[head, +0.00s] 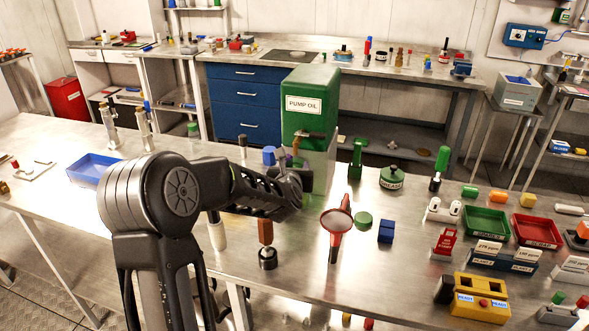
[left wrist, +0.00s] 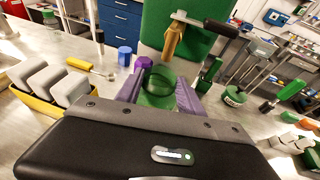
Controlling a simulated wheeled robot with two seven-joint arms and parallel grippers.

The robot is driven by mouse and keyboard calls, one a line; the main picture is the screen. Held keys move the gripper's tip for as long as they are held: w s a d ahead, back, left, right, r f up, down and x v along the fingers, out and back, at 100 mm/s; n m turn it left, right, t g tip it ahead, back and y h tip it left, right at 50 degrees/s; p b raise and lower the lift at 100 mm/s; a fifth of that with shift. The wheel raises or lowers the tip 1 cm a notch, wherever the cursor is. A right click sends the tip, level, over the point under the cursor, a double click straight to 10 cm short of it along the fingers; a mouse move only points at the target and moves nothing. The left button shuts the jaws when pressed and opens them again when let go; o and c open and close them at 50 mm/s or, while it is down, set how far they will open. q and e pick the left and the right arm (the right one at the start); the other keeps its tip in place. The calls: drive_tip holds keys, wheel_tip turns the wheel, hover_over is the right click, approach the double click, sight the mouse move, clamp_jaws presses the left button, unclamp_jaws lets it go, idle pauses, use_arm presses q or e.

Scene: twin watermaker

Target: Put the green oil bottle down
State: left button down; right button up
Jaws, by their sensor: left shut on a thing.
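My left gripper (head: 292,181) reaches in from the left and is in front of the green PUMP OIL tank (head: 310,100). In the left wrist view its purple fingers (left wrist: 158,92) are shut on the green oil bottle (left wrist: 156,98), with its round, open-looking top facing the camera. In the head view the gripper hides most of the bottle. The tank's brass tap (left wrist: 172,42) is just beyond the bottle; I cannot tell if it is directly above. Whether the bottle touches the table is hidden. My right gripper is not in view.
A red funnel (head: 337,221), a green round piece (head: 363,220) and a blue block (head: 386,231) lie right of the gripper. A green grease can (head: 392,178) is farther right. A brown-handled tool (head: 266,234) stands in front. Bare table shows between them.

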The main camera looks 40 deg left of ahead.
use_arm(q)
drive_tip(key=shift+f, duration=0.1)
drive_tip(key=c, duration=0.7)
unclamp_jaws()
drive_tip(key=shift+r+p, duration=0.25)
drive_tip(key=shift+p, duration=0.05)
drive_tip(key=shift+r+p, duration=0.65)
drive_tip(key=shift+p, duration=0.4)
drive_tip(key=shift+s+d+f+b, duration=0.25)
drive_tip(key=shift+s+d+b, duration=0.1)
drive_tip(key=shift+s+b, duration=0.45)
drive_tip(key=b+v, duration=0.3)
drive_tip(key=v, duration=0.7)
drive_tip(key=shift+d+r, duration=0.2)
